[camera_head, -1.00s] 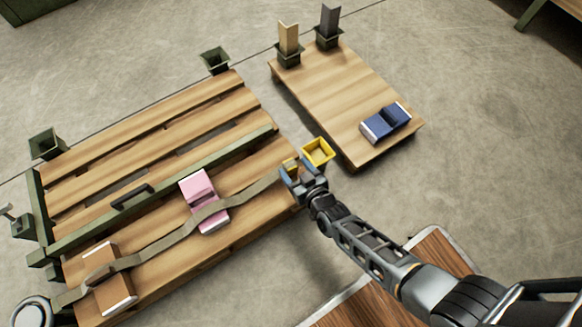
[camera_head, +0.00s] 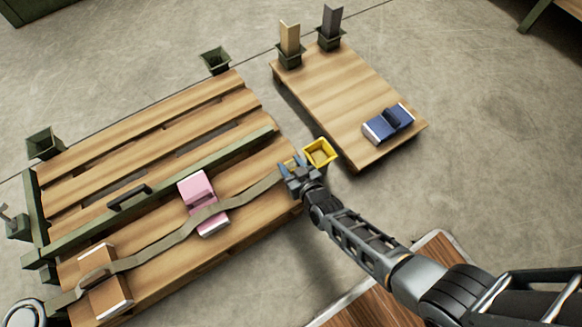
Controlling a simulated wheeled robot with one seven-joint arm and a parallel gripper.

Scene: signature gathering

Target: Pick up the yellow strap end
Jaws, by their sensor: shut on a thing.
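An olive strap (camera_head: 163,244) runs across the pallet (camera_head: 180,140), over a brown book (camera_head: 107,294) and a pink book (camera_head: 204,199), to my gripper. My gripper (camera_head: 288,168) is at the pallet's right corner, shut on the strap's end. A bit of yellow (camera_head: 292,163) shows between the fingers; most of the end is hidden by them. A yellow square socket (camera_head: 319,152) stands just right of the fingers, at the pallet's corner.
A low wooden platform (camera_head: 340,95) at upper right carries a blue book (camera_head: 389,123) and two upright posts in green sockets. A green rail (camera_head: 160,192) with a black handle crosses the pallet. Grey floor lies between the pallet and platform.

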